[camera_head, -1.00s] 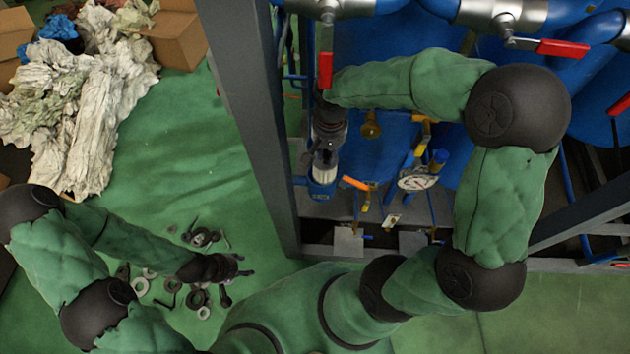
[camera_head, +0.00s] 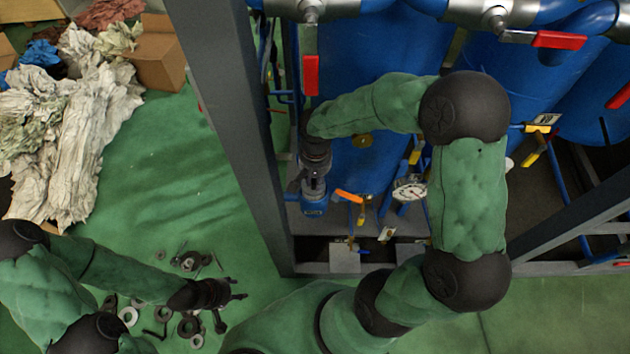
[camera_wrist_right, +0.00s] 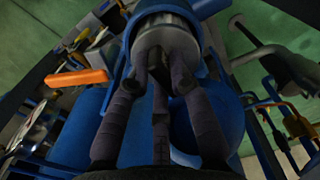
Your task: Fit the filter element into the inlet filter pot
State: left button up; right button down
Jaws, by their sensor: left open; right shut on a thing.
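The blue inlet filter pot (camera_head: 312,206) stands low beside the grey frame post, and its open rim shows in the right wrist view (camera_wrist_right: 128,50). My right gripper (camera_head: 315,176) is directly above it, shut on the pale grey cylindrical filter element (camera_wrist_right: 168,38). The fingers hold the element's near end. The element's far part lies inside the pot's mouth, with the blue rim around it; its depth is hidden. My left gripper (camera_head: 238,290) is open and empty, low over the green floor at left.
An orange handle (camera_head: 349,196) and a round gauge (camera_head: 410,188) sit right of the pot. The grey post (camera_head: 235,130) stands close on its left. Large blue vessels (camera_head: 380,50) rise behind. Loose metal parts (camera_head: 188,325) lie near my left gripper; rags (camera_head: 75,130) lie further back.

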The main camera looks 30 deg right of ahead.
jog(key=shift+f, duration=0.15)
jog(key=shift+f+b, duration=0.35)
jog(key=shift+f, duration=0.2)
jog(key=c, duration=1.1)
grip_release()
jog(key=shift+r, duration=0.2)
